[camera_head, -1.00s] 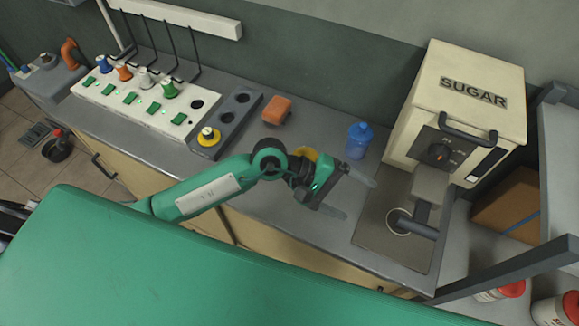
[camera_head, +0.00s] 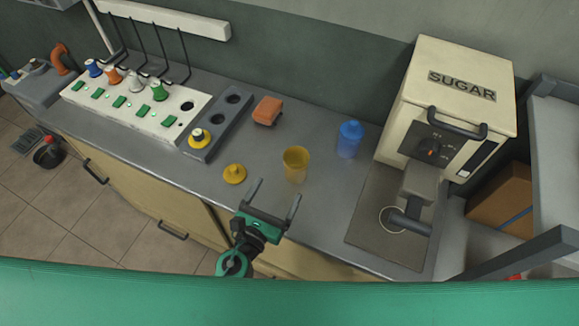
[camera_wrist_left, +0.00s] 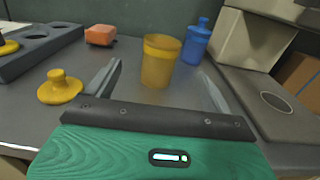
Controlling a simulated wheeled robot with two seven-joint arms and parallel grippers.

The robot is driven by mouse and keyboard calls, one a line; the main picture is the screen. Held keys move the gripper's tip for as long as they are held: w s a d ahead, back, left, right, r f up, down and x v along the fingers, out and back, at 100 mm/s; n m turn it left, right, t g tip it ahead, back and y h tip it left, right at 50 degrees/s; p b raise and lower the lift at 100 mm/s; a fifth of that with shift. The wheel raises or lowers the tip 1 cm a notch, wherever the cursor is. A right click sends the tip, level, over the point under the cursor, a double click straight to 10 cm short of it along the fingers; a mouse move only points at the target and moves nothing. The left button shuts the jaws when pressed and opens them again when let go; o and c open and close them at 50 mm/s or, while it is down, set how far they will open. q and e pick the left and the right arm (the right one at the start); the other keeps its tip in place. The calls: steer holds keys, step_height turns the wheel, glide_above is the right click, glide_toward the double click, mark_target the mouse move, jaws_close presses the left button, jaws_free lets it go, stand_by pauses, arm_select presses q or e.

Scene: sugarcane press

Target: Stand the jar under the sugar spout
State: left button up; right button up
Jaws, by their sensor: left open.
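An open, see-through yellow jar (camera_head: 296,163) stands upright on the grey counter. It also shows in the left wrist view (camera_wrist_left: 160,62), straight ahead, just beyond and between the fingertips. Its yellow knobbed lid (camera_head: 234,174) lies on the counter to its left. A blue jar (camera_head: 348,140) with its lid on stands behind right. The cream SUGAR machine (camera_head: 462,90) has a dark grey spout (camera_head: 408,222) over a plate (camera_head: 378,247) marked with a pale ring (camera_head: 386,212). My left gripper (camera_head: 276,190) is open and empty, in front of the yellow jar. My right gripper is not in view.
An orange block (camera_head: 267,111) lies behind left of the yellow jar. A grey holder (camera_head: 222,118) with round holes and a white button panel (camera_head: 135,107) occupy the left counter. A grey shelf frame (camera_head: 530,255) is at right. Counter between yellow jar and plate is clear.

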mark_target(290, 168)
arm_select(q)
steer(key=p+x, duration=0.2)
steer(key=x, duration=0.7)
steer(key=shift+r, duration=0.1)
steer(key=x, duration=0.3)
steer(key=shift+w+d+p, duration=0.25)
steer(key=shift+d+p, duration=0.05)
steer(key=shift+p, duration=0.05)
steer(key=shift+w+d, duration=0.2)
steer(key=shift+w, duration=0.25)
steer(key=c, duration=1.3)
steer(key=shift+r, duration=0.1)
steer(key=shift+r+p, duration=0.75)
step_height(290, 168, up, 18)
steer(key=p, duration=1.1)
